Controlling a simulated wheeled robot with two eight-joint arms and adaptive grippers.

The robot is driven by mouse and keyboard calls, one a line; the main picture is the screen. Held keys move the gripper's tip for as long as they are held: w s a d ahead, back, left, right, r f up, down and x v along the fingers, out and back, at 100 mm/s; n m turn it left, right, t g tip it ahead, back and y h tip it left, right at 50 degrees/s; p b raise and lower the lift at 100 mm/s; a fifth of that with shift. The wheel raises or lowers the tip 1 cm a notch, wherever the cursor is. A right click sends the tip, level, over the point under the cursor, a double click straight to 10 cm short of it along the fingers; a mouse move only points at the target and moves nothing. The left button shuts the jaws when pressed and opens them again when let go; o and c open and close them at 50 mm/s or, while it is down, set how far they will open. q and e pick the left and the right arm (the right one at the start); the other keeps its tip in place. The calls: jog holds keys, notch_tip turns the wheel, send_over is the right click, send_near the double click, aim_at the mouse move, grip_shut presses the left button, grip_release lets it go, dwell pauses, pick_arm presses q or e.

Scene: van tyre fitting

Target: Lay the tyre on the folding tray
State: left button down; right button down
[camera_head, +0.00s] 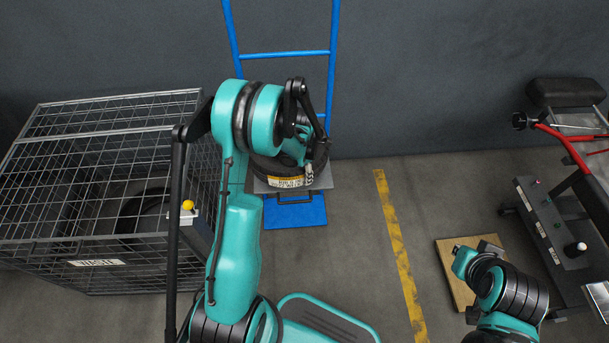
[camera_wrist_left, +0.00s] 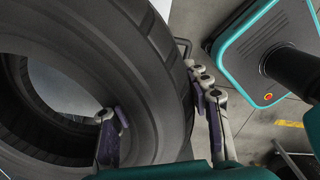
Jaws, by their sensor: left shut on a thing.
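The tyre (camera_head: 263,171) is black with a yellow and white label. In the head view it lies flat over a grey plate, seemingly the folding tray (camera_head: 258,186), at the blue hand truck. Whether it rests fully on the plate is hidden. My left gripper (camera_head: 310,155) is at the tyre's right side. In the left wrist view my left gripper (camera_wrist_left: 160,108) is shut on the wall of the tyre (camera_wrist_left: 110,50), one finger inside the hole and one against the tread. My right gripper (camera_head: 468,257) is at lower right, its fingers unclear.
The blue hand truck (camera_head: 285,55) stands against the dark wall. A wire waste cage (camera_head: 100,215) with a dark tyre inside is on the left. A yellow floor line (camera_head: 397,245) runs to the right of the truck. A wooden board (camera_head: 448,275) and a dark machine (camera_head: 560,220) are at right.

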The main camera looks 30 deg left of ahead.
pick_arm(q)
jog(key=w+f, duration=0.1)
jog(key=w+a+f+b, duration=0.1)
jog(key=w, duration=0.1)
jog(key=shift+w+f, duration=0.15)
jog(key=shift+w, duration=0.15)
notch_tip(320, 180, down, 4)
jog(key=shift+r+b, duration=0.1)
jog(key=shift+b, duration=1)
jog(key=c, duration=0.7)
grip_release()
jog(key=shift+d, duration=0.1)
jog(key=shift+r, duration=0.1)
